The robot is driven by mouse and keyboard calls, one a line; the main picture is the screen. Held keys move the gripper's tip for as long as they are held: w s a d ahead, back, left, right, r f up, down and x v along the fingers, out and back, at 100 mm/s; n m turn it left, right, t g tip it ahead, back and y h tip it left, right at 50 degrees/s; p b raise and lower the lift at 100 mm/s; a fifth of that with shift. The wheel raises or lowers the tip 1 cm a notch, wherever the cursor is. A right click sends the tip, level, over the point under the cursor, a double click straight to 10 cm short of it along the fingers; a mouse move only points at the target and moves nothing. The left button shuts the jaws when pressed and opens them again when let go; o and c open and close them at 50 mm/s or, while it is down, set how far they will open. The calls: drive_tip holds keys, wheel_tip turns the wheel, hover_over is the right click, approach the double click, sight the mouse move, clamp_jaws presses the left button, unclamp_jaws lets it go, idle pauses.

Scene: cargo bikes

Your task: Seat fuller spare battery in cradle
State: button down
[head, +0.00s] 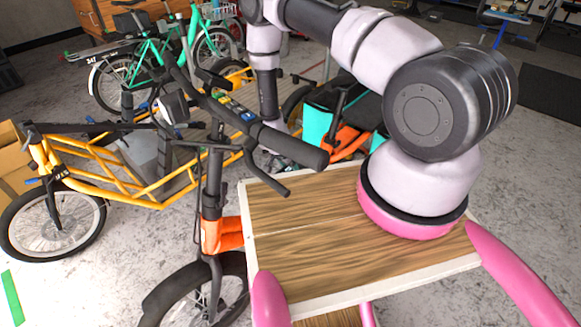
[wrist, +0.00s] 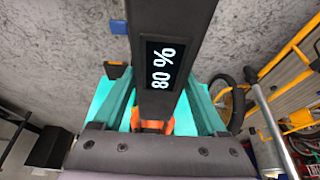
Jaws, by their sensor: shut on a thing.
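A dark, long battery (wrist: 176,28) with a lit display reading "80 %" (wrist: 161,66) fills the middle of the wrist view. My gripper (wrist: 158,95) is shut on it, and the battery stretches away from the dark palm at the bottom of that view. In the head view my arm reaches down behind the black handlebar, and the gripper and battery cannot be made out there. A cyan, black and orange cargo bike (head: 345,140) stands beyond the handlebar; its cyan part also shows beneath the battery in the wrist view (wrist: 100,104). I cannot make out the cradle or another spare battery.
The black handlebar (head: 290,143) and a wooden deck (head: 300,225) are close in front. A yellow cargo bike (head: 150,190) stands left, with a green bike (head: 130,65) behind it. Yellow framing (wrist: 300,50) shows right in the wrist view. Bare concrete lies at right.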

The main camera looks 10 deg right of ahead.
drive_tip(key=shift+f, duration=1.75)
idle(0.3)
unclamp_jaws()
drive_tip(key=shift+f, duration=0.1)
drive_tip(key=v, duration=1)
drive_tip(key=shift+r, duration=0.4)
